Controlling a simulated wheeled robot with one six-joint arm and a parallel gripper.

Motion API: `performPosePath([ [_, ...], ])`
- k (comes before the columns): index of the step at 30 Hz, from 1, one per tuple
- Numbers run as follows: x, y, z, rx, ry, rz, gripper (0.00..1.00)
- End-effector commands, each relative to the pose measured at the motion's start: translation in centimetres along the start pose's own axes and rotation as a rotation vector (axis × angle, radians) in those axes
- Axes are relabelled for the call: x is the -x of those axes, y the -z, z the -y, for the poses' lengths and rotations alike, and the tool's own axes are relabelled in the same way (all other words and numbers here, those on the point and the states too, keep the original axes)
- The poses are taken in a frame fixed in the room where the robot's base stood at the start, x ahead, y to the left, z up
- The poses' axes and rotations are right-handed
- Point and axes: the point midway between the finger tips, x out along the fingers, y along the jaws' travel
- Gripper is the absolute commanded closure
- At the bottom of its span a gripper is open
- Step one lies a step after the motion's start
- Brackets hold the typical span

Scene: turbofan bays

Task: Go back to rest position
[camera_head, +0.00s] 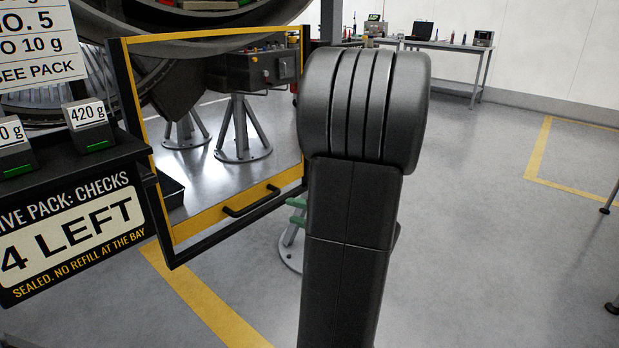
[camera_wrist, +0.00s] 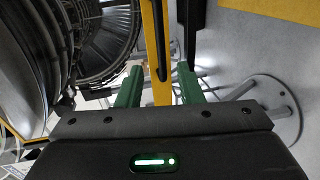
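My gripper (camera_wrist: 160,68) shows two green fingers standing well apart in the wrist view, with nothing held between them. Beyond the gap are a yellow frame bar (camera_wrist: 163,92) and a black handle (camera_wrist: 155,40), seen apart from the fingers as far as I can tell. In the head view my dark arm stands upright in the middle and hides most of the gripper; only a bit of green finger (camera_head: 297,203) shows at its left, just right of the yellow-edged gate (camera_head: 222,213).
The gate's black handle (camera_head: 250,201) is close left of my arm. A dark shelf with label displays (camera_head: 88,125) and a sign (camera_head: 70,236) stand at the left. The engine (camera_head: 180,45) and a metal stand (camera_head: 243,140) are behind the gate. Floor at the right is mostly clear before a workbench (camera_head: 445,48).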

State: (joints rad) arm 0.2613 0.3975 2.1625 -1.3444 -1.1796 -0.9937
Motion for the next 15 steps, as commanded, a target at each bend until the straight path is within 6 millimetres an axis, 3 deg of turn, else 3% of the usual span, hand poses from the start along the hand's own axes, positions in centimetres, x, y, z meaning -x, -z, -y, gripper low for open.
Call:
performPosePath([
  [15, -6.9, 0.1, 0.2, 0.002, -0.001, -0.005, 0.67],
])
